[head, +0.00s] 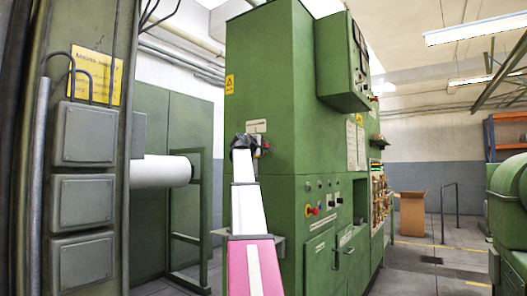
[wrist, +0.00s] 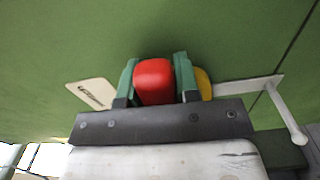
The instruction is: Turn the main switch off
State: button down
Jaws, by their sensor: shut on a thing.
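The main switch has a red handle (wrist: 154,82) on a yellow backing (wrist: 203,84), part of which shows at the right in the wrist view. In the head view only a small red bit (head: 266,147) shows beside my gripper (head: 243,146), which hides most of the switch. My gripper also shows in the wrist view (wrist: 156,68), its two green fingers on either side of the red handle. It is shut on the handle. The handle's exact turn angle is hard to tell. A white label (head: 256,126) sits just above the switch on the green cabinet (head: 275,85).
Another red and yellow knob (head: 312,210) sits lower on the cabinet's right face. A white rod handle (wrist: 290,118) is to the right in the wrist view. A white roll (head: 160,171) and grey boxes (head: 86,134) stand left. Floor at the right is partly clear.

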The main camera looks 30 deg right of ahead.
jog(key=shift+r+n, duration=0.25)
jog(key=shift+n, duration=0.15)
jog(key=c, duration=0.8)
grip_release()
jog(key=shift+c, duration=0.2)
jog(key=v, duration=1)
jog(key=shift+s+a, duration=0.15)
jog(key=shift+a, duration=0.2)
